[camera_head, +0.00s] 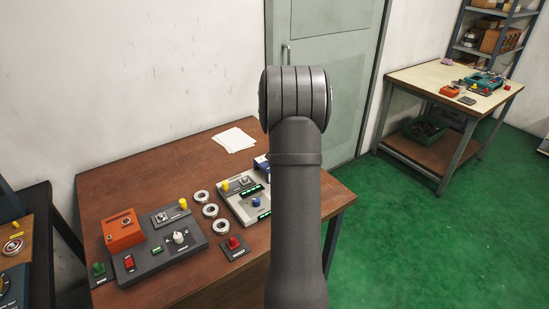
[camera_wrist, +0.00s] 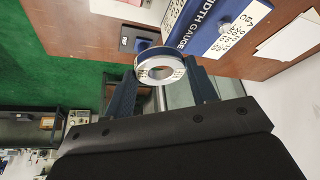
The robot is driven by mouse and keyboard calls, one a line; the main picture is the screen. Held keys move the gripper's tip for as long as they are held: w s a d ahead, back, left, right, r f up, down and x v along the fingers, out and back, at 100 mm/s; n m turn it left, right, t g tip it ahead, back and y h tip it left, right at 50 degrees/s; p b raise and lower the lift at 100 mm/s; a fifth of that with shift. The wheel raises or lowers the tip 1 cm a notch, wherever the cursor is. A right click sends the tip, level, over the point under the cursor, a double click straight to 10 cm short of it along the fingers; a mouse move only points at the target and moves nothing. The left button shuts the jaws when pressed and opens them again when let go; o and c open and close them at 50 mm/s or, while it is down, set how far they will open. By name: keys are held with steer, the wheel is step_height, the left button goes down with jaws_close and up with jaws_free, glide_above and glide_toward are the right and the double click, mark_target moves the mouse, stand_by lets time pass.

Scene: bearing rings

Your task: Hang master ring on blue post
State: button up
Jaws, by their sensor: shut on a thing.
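A silver ring with dark markings on its face, which looks like the master ring (camera_wrist: 160,66), sits between the fingertips of my gripper (camera_wrist: 162,78) in the wrist view. My gripper is shut on it and holds it off the table. Just beyond the ring, a dark plate on the brown table carries a small blue stub, which looks like the blue post (camera_wrist: 141,44); the ring partly covers it. The ring and post are apart as far as I can tell. In the head view, my arm hides the gripper and held ring.
A blue and white width gauge (camera_wrist: 218,32) stands close to the ring. On the table (camera_head: 150,160), three loose rings (camera_head: 210,211) lie between a grey fixture (camera_head: 238,207) and a dark control box (camera_head: 160,252). A red post (camera_head: 233,242) stands near the front.

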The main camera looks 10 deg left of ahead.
steer(key=shift+w+d+f, duration=0.95)
steer(key=shift+w+f, duration=0.1)
steer(key=shift+f, duration=0.2)
steer(key=shift+w+d+f, duration=0.95)
steer(key=shift+w+f, duration=0.15)
steer(key=shift+f, duration=0.2)
steer(key=shift+w+d+f, duration=0.95)
steer(key=shift+w+f, duration=0.1)
steer(key=shift+f, duration=0.2)
steer(key=shift+f, duration=0.4)
steer(key=shift+f, duration=0.6)
steer(key=shift+f, duration=0.7)
steer(key=o, duration=1.2)
